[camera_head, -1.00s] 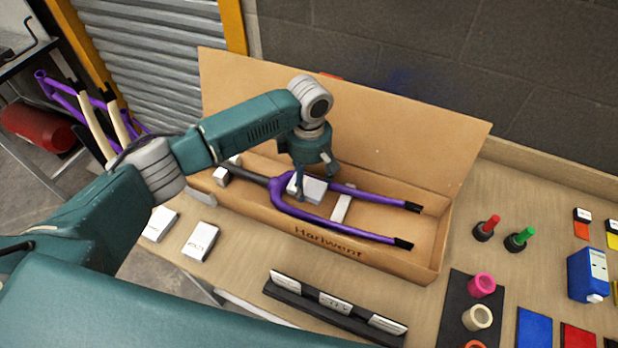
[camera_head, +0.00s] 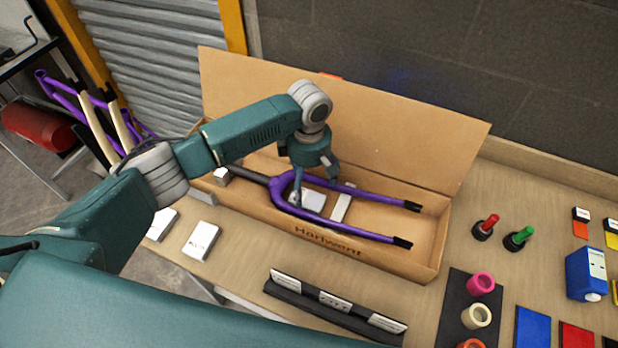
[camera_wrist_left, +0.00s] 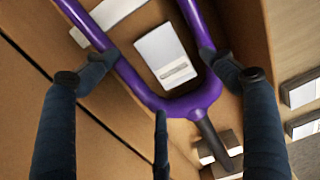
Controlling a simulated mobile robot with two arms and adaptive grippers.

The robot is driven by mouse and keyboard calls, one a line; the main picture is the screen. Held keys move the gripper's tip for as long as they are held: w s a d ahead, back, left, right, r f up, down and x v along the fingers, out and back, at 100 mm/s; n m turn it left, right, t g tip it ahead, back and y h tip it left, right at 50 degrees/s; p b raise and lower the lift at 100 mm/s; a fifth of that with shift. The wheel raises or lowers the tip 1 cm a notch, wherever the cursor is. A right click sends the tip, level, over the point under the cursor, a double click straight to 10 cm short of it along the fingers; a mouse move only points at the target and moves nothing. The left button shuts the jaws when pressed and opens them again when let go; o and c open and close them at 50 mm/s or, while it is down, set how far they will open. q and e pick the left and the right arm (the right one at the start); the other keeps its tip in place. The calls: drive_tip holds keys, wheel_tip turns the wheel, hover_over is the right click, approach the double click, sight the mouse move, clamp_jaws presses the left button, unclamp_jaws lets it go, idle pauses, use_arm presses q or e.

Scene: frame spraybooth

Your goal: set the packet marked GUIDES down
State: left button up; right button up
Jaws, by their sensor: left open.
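A white packet (camera_head: 306,200) lies in the open cardboard box (camera_head: 400,268), between the two legs of a purple fork (camera_head: 288,205). In the left wrist view the packet (camera_wrist_left: 160,50) shows a small printed label that I cannot read. My left gripper (camera_head: 317,187) is above it, with its fingers spread wide. In the left wrist view the fingers of my left gripper (camera_wrist_left: 165,75) stand apart from the packet, over the fork's legs (camera_wrist_left: 203,90). Whether the fingers touch the fork is unclear. My right gripper is not in view.
A white strip (camera_head: 341,207) lies across the box beside the packet. Two white packets (camera_head: 202,241) (camera_head: 162,223) lie on the bench in front. A dark label rack (camera_head: 335,307) stands near the front edge. The raised box lid (camera_head: 400,135) stands behind my arm.

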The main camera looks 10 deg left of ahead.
sight(309, 194)
use_arm(q)
drive_tip(key=shift+r, duration=0.2)
wheel_tip(309, 194, up, 13)
drive_tip(key=b, duration=0.3)
drive_tip(key=shift+f, duration=0.15)
idle(0.4)
